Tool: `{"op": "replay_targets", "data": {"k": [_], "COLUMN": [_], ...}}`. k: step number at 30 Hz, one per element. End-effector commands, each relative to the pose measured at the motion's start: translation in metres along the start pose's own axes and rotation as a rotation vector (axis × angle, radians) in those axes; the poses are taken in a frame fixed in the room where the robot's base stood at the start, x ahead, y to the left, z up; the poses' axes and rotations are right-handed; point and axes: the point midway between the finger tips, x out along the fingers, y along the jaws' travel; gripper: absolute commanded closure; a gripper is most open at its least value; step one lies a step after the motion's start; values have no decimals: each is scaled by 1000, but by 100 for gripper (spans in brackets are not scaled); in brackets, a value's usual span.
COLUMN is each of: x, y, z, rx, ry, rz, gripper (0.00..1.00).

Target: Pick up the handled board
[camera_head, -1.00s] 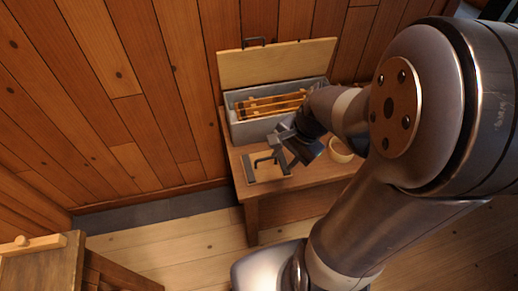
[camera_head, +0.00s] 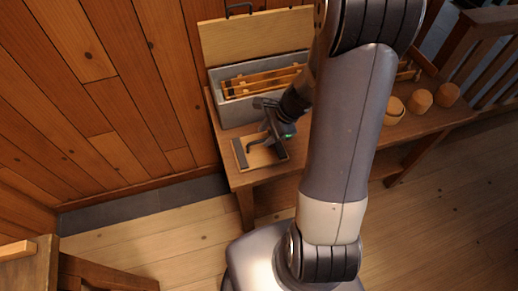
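The handled board (camera_head: 265,158) is a small pale wooden board with dark end strips and a dark bar handle (camera_head: 252,147). It lies flat on the left front part of the wooden bench. My gripper (camera_head: 274,146) points down over the right part of the board, close to the handle's right end. Its fingers overlap the board and handle in this view. I cannot tell whether they touch the handle or whether they are open or shut.
A grey box (camera_head: 236,113) holding wooden rods stands just behind the board. Its pale lid (camera_head: 225,42) or panel with a dark handle stands up against the wall. Several round wooden pieces (camera_head: 421,100) sit on the right of the bench (camera_head: 245,180).

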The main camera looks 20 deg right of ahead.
Motion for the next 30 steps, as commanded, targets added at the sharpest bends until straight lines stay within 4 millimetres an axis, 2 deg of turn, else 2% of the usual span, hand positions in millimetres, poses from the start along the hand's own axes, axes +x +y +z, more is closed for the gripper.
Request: {"op": "replay_targets", "data": {"k": [3, 8, 17, 30], "x": [20, 40, 45, 45], "y": [5, 6, 5, 5], "z": [5, 6, 6, 6], "rx": [-2, 0, -1, -1], "ry": [-1, -1, 2, 1], "rz": [7, 5, 1, 2], "gripper": [64, 64, 64, 98]}}
